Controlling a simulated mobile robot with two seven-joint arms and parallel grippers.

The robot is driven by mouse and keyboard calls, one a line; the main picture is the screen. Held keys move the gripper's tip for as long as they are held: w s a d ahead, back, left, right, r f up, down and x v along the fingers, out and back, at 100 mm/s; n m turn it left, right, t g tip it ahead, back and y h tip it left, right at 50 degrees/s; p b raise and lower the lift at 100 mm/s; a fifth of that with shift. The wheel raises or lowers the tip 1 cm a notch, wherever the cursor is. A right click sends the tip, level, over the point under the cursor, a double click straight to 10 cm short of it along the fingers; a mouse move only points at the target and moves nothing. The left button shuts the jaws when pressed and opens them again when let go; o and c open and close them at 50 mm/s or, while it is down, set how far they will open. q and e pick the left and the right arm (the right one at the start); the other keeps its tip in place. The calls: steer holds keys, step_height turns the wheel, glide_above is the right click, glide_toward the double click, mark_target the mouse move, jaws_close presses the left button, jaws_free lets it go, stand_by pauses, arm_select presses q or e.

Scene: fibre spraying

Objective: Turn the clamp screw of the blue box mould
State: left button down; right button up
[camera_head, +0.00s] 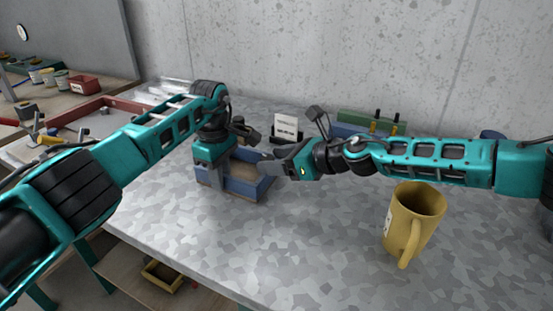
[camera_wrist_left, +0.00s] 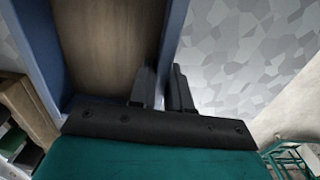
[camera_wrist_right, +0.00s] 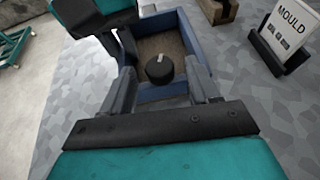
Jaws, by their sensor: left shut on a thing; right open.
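The blue box mould (camera_head: 264,189) stands on the speckled table, open at the top with a brown floor. My left gripper (camera_head: 218,178) points down at its left side. In the left wrist view the fingers (camera_wrist_left: 164,85) are shut on the blue wall (camera_wrist_left: 176,35). The clamp screw's round black knob (camera_wrist_right: 159,69), with a pale mark on top, shows in the right wrist view at the mould's near side. My right gripper (camera_wrist_right: 160,82) is open, its fingers on either side of the knob with visible gaps. In the head view the right gripper (camera_head: 279,162) hides the knob.
A yellow mug (camera_head: 418,213) stands on the table at the right. A "MOULD" sign (camera_wrist_right: 286,25) stands behind the mould. A green box (camera_head: 365,119) and a red-rimmed tray (camera_head: 62,117) lie further back.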

steer(key=shift+a, duration=0.1)
steer(key=shift+c, duration=0.3)
steer(key=c, duration=1)
steer(key=shift+a, duration=0.1)
steer(key=shift+s+a+r+m+t+h, duration=0.1)
steer(key=shift+s+a+m+t+h, duration=0.1)
steer(key=shift+m+t+h, duration=0.35)
steer(key=shift+s+a+r+m+t+h, duration=0.15)
steer(key=shift+m+t+h, duration=0.2)
steer(key=shift+m+t, duration=0.3)
arm_select(q)
steer(key=shift+d, duration=0.1)
arm_select(e)
steer(key=m+t+h, duration=0.2)
steer(key=m+h, duration=0.1)
steer(key=m+t+h, duration=0.1)
steer(key=m+h, duration=0.1)
steer(key=shift+s+a+f, duration=0.1)
steer(key=shift+a+f, duration=0.1)
steer(key=shift+a, duration=0.2)
steer(key=m+h, duration=0.3)
steer(key=h, duration=0.1)
steer(key=shift+a+m+t, duration=0.25)
steer(key=shift+m+t, duration=0.05)
steer(key=shift+t, duration=0.1)
steer(key=shift+a+r+m+h, duration=0.1)
steer(key=shift+a+m+h, duration=0.1)
steer(key=shift+m+h, duration=1.35)
steer(key=shift+h, duration=0.45)
